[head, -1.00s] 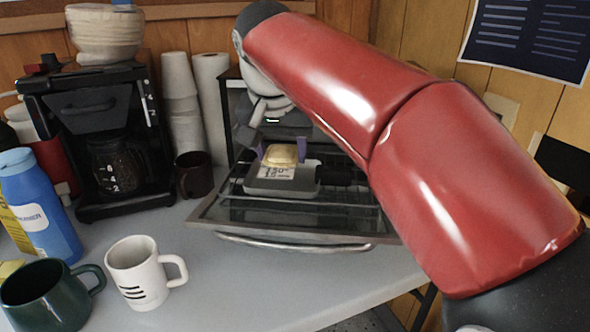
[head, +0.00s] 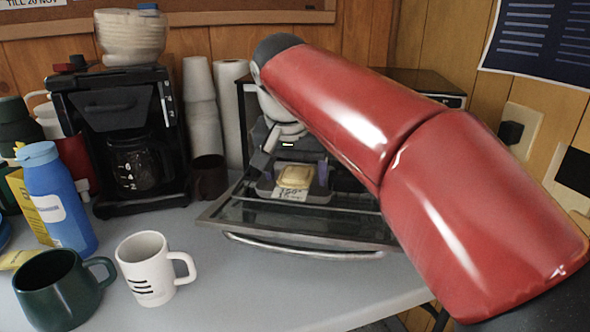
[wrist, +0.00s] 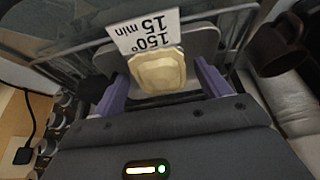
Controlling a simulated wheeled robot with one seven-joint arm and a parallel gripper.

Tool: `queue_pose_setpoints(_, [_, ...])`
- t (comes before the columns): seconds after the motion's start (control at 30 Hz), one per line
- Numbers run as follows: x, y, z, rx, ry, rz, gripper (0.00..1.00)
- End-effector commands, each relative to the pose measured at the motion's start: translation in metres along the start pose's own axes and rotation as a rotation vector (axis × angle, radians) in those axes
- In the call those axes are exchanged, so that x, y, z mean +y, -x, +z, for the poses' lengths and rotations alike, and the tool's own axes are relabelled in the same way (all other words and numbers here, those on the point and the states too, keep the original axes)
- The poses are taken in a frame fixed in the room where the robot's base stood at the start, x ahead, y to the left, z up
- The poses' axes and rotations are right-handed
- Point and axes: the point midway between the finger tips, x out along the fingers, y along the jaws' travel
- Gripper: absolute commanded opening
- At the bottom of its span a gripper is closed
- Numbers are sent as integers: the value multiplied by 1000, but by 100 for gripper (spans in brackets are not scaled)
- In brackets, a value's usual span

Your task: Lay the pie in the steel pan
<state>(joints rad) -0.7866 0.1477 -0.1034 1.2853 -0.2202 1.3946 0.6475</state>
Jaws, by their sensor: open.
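The pie (head: 294,176) is small, pale and square with a crimped rim. It appears to lie on the grey steel pan (head: 319,196), on the lowered glass door of the toaster oven. In the wrist view the pie (wrist: 158,74) sits over the pan (wrist: 207,45), close to a card reading "150° 15 min" (wrist: 144,32). My gripper (head: 296,171) is open, its purple fingers on either side of the pie with a gap at each side. The pie's underside is hidden, and my arm covers the pan's handle side in the head view.
The oven door (head: 240,216) projects toward the table's front, with a metal handle bar. A coffee maker (head: 125,130), paper cups (head: 200,100) and a dark mug (head: 208,178) stand left. A white mug (head: 150,268) and green mug (head: 60,290) are at front left.

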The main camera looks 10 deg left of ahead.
Motion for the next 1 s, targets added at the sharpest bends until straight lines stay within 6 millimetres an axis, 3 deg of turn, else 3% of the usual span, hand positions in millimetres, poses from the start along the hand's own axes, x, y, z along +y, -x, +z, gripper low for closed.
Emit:
queue_pose_setpoints(0.17, [0,16,-2,3,0,-2,76])
queue_pose_setpoints(0.6, [-1,102,-2,3,0,-2,76])
queue_pose_setpoints(0.8, [0,120,-1,1,0,0,76])
queue_pose_setpoints(1.0, [0,122,-1,0,0,0,76])
